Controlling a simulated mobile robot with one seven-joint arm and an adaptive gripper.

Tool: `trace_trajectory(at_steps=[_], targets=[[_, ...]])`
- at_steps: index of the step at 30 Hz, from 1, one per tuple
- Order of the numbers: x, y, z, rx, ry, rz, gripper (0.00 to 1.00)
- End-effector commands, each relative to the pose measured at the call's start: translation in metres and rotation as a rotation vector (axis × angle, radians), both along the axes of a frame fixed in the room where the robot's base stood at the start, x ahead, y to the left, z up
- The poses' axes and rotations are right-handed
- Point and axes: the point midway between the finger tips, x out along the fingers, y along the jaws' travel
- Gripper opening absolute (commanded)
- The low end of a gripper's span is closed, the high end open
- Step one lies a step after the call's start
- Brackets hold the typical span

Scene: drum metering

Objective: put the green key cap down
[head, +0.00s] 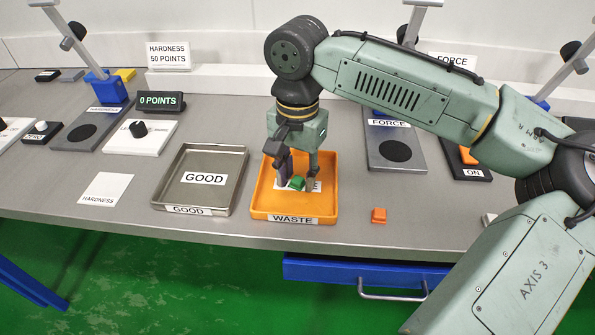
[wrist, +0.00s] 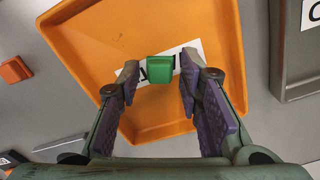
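The green key cap (head: 297,184) is in the orange WASTE tray (head: 258,207), over the white label on its floor. It also shows in the wrist view (wrist: 160,69), where it appears to rest on the tray floor. My gripper (head: 296,188) reaches down into the tray with a finger on either side of the cap. In the wrist view the fingers (wrist: 162,66) are apart, with a gap on each side of the cap. The cap looks clear of both pads.
The grey GOOD tray (head: 158,199) stands empty to the left of the WASTE tray. An orange key cap (head: 379,215) lies on the table to the right. Behind are the FORCE plate (head: 379,136) and a 0 POINTS display (head: 159,101). The table's front edge is close.

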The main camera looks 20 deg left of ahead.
Motion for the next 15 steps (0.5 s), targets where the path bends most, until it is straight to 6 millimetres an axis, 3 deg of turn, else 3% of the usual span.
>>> trace_trajectory(at_steps=[11, 15], targets=[[0.0, 0.0, 0.001, 0.0, 0.0, 0.0, 0.41], [0.0, 0.0, 0.011, 0.001, 0.0, 0.0, 0.41]])
